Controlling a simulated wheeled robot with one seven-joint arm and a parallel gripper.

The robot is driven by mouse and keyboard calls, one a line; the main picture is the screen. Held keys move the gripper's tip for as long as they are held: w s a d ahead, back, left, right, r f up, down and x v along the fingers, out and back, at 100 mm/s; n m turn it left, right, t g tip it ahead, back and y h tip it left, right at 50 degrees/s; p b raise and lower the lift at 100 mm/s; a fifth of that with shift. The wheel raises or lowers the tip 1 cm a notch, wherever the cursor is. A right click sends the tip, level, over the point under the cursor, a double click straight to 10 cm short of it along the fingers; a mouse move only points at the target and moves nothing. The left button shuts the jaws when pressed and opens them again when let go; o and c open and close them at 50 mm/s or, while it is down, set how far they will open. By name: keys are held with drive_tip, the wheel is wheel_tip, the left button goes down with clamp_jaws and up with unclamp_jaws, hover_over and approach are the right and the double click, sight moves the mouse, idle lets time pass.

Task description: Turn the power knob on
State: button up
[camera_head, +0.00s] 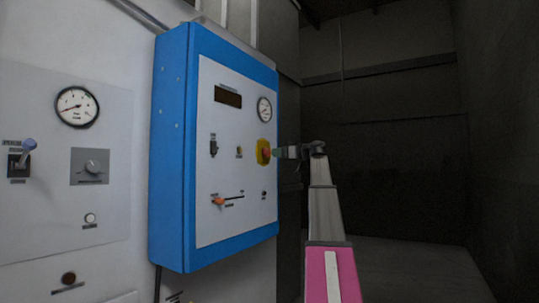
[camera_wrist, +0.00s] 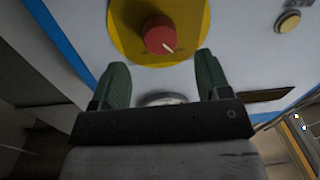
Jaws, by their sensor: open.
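A red knob (camera_head: 265,152) sits on a round yellow plate (camera_head: 260,146) at the right side of the blue-framed panel (camera_head: 172,150). In the wrist view the red knob (camera_wrist: 159,34) carries a white pointer mark aimed to the lower right, and the yellow plate (camera_wrist: 125,38) surrounds it. My gripper (camera_head: 279,152) is close to the knob from the right. In the wrist view my gripper (camera_wrist: 162,68) is open, its two green fingers apart and empty. The knob shows just beyond and between the fingertips; whether they touch it I cannot tell.
The panel also bears a gauge (camera_head: 264,109), a dark display (camera_head: 228,96), a black switch (camera_head: 213,145) and an orange slider (camera_head: 218,202). A second panel at left has a gauge (camera_head: 76,107), a grey knob (camera_head: 91,167) and a lever (camera_head: 25,152). Right of my arm is open floor.

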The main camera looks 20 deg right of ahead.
sight(268, 153)
drive_tip(key=shift+x, duration=2.6)
drive_tip(key=c, duration=0.9)
